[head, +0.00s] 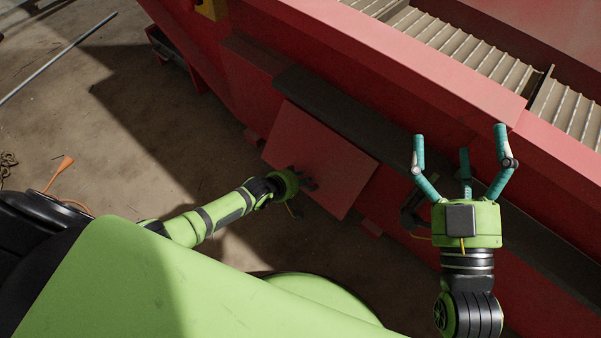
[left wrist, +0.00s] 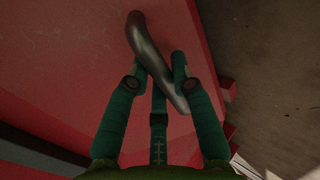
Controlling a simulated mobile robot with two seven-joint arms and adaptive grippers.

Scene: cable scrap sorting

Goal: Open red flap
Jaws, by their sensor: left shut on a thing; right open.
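The red flap (head: 325,155) is a flat red panel on the side of the red machine, below a dark ledge. It stands out at an angle from the machine side. My left gripper (head: 308,183) is at the flap's lower left edge. In the left wrist view, its teal fingers (left wrist: 160,88) are shut on a curved dark metal handle (left wrist: 148,48) on the red flap (left wrist: 85,60). The handle is mostly hidden in the head view. My right gripper (head: 460,150) is open and empty, raised in front of the machine to the right of the flap.
The red machine (head: 400,70) runs diagonally across the view, with a ribbed metal conveyor (head: 470,50) on top. A dark ledge (head: 335,105) sits above the flap. Concrete floor (head: 120,110) lies open at the left, with an orange tool (head: 60,170) and a thin rod (head: 60,57).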

